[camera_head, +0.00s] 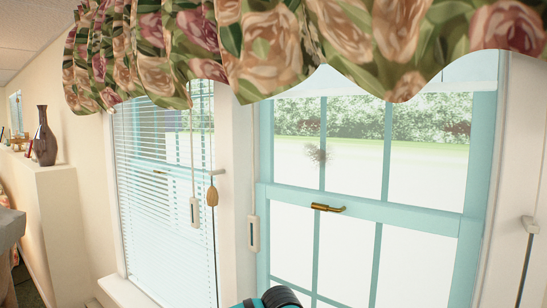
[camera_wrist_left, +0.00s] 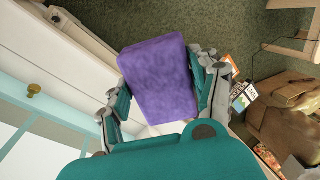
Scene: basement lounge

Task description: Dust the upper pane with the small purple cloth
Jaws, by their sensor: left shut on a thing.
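The small purple cloth (camera_wrist_left: 160,82) is a folded block between the two fingers of my left gripper (camera_wrist_left: 163,76) in the left wrist view. The gripper is shut on it. The upper pane (camera_head: 428,140) is in the teal-framed window at the right of the head view, split by thin upright bars. A greyish dusty smudge (camera_head: 318,153) shows on it near the left bar. The cloth is not visible in the head view and is apart from the pane. My right gripper is in neither view.
A brass handle (camera_head: 328,208) sits on the middle rail below the upper pane. A floral valance (camera_head: 270,45) hangs over the window top. Blinds with cords (camera_head: 160,190) cover the left window. A brown vase (camera_head: 45,140) stands on a ledge at far left.

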